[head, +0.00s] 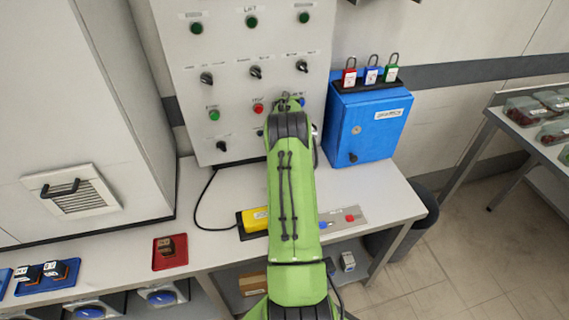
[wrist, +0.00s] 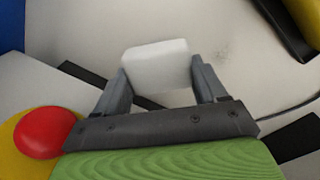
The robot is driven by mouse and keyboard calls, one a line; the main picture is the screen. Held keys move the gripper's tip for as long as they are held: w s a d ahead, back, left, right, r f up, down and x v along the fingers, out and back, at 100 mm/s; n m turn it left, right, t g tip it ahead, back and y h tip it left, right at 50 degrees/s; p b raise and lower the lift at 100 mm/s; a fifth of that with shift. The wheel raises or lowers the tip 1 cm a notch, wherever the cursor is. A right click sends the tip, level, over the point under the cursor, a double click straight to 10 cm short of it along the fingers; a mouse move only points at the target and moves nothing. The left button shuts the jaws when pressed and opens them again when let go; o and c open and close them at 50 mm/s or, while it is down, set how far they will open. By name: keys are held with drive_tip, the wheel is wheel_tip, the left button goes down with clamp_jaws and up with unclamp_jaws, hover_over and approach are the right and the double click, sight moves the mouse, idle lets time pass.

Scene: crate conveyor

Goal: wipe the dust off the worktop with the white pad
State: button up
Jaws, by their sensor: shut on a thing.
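The white pad (wrist: 156,62) is between the two grey fingers of my gripper (wrist: 160,70) in the wrist view. My gripper is shut on it. Behind the pad is the pale worktop (wrist: 90,25), which also shows in the head view (head: 372,198). A patch of small dark specks, like dust (wrist: 222,48), lies on the worktop to the right of the pad in the wrist view. I cannot tell whether the pad touches the worktop. In the head view my green arm hides my gripper, the pad and the dust.
A blue cabinet (head: 365,128) with small padlocks on top stands at the back right. A yellow device (head: 255,219) lies left of my arm. A red tray (head: 170,252) is further left. A red button (wrist: 45,132) on yellow shows at the wrist view's lower left.

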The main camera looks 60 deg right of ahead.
drive_tip(key=shift+r+p, duration=0.55)
drive_tip(key=shift+r, duration=0.65)
drive_tip(key=shift+r, duration=0.1)
wheel_tip(320, 180, up, 3)
drive_tip(key=shift+p, duration=1.2)
drive_tip(key=shift+w+a, duration=0.1)
